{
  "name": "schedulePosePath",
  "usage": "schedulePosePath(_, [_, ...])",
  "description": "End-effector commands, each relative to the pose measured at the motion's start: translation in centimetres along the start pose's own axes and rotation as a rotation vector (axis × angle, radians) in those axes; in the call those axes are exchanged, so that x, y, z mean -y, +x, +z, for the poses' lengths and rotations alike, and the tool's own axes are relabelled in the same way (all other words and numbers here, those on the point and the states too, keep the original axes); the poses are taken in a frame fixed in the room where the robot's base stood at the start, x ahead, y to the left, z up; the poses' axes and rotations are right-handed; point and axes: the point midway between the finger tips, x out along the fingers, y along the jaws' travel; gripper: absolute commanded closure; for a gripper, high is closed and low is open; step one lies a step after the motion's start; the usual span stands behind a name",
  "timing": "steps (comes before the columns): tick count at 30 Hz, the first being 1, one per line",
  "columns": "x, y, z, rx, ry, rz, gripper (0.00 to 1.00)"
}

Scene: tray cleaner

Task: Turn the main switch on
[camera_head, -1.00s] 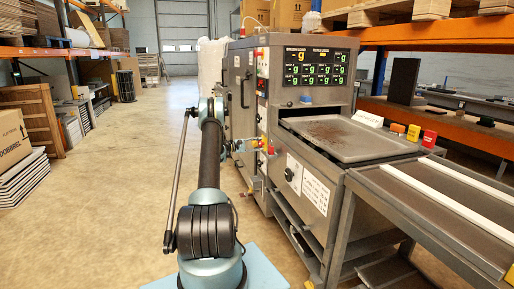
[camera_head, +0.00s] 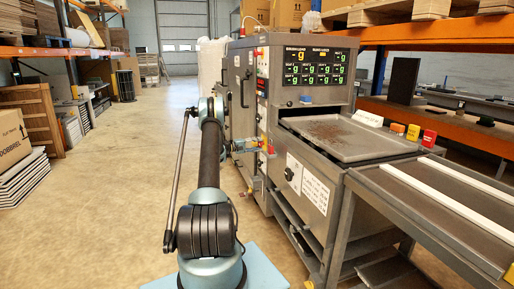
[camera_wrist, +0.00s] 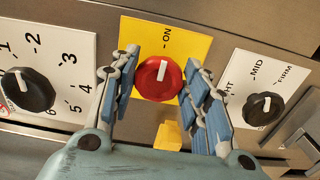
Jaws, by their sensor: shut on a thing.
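The main switch is a round red knob (camera_wrist: 160,79) on a yellow plate (camera_wrist: 196,45) in the wrist view. A white line on the knob points up, toward the ON label at the plate's top. My gripper (camera_wrist: 160,92) has its blue-padded fingers on the left and right sides of the knob, closed on it. The fingers hide part of the plate. In the head view my gripper (camera_head: 246,145) is at the left side of the grey machine (camera_head: 315,190), small, and the knob there is hard to make out.
A black numbered dial (camera_wrist: 30,90) sits left of the switch and a black firmness dial (camera_wrist: 262,109) sits right. A yellow block (camera_wrist: 168,135) juts out below the knob. A metal tray (camera_head: 345,138) lies on the machine.

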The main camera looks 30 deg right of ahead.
Motion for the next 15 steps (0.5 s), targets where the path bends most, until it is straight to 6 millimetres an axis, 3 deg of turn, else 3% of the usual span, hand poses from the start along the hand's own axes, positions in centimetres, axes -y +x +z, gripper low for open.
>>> schedulePosePath(7, [0.25, 0.03, 0.09, 0.002, 0.001, -0.004, 0.81])
schedulePosePath(8, [0.25, 0.03, 0.09, 0.002, 0.001, -0.004, 0.55])
schedulePosePath(10, [0.25, 0.03, 0.08, 0.001, 0.001, -0.005, 0.39])
schedulePosePath(15, [0.14, 0.02, 0.03, 0.0, 0.0, -0.003, 0.39])
